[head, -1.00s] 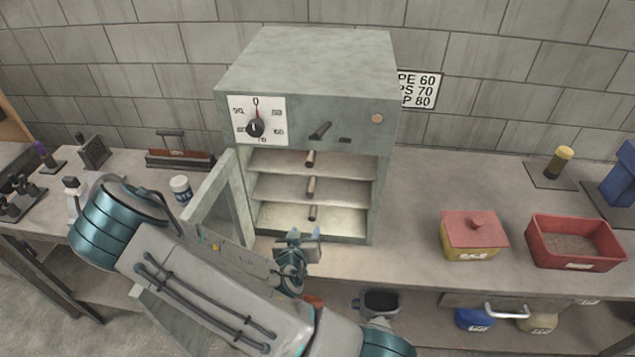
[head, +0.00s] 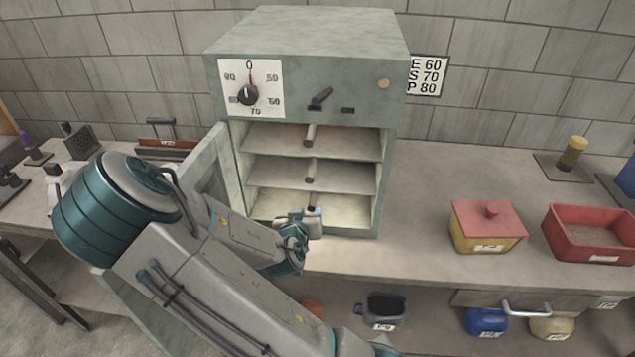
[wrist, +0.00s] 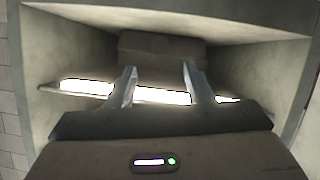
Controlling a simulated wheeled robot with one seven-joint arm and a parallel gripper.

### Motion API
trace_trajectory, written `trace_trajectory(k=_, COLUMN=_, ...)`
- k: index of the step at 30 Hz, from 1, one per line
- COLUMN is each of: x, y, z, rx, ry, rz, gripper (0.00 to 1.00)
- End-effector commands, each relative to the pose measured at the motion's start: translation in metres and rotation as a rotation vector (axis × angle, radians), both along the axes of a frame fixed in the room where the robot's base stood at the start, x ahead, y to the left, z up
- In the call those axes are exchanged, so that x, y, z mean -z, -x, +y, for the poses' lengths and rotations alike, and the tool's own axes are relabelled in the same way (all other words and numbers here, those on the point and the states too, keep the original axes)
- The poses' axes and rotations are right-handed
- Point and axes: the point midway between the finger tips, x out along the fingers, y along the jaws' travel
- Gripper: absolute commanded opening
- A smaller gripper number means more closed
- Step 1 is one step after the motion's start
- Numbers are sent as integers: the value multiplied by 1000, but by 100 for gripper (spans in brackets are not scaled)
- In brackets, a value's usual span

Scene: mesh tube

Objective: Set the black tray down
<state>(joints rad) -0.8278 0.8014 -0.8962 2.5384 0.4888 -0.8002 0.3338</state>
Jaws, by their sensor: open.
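My gripper (head: 314,222) is at the mouth of the lowest compartment of the grey oven (head: 312,60), just below the lowest front handle (head: 312,203). In the wrist view its two fingers (wrist: 162,85) are apart, with nothing seen held between them, and point into a chamber. A dull brown block (wrist: 162,48) lies beyond the fingertips; I cannot tell what it is. I cannot make out a black tray for certain. The oven holds shelves with short cylindrical handles.
The oven door (head: 205,185) stands open at the left. A red-lidded yellow box (head: 488,230) and a red bin (head: 590,238) stand on the counter at right. A black container (head: 383,308) is on the shelf below.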

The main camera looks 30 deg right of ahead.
Motion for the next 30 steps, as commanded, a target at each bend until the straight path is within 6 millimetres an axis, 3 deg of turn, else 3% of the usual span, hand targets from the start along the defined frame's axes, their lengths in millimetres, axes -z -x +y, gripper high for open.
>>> trace_trajectory(k=4, x=8, y=0, z=-4, rx=2, ry=-6, rz=0, gripper=47)
trace_trajectory(k=30, x=30, y=-63, z=-48, rx=2, ry=-4, rz=3, gripper=47)
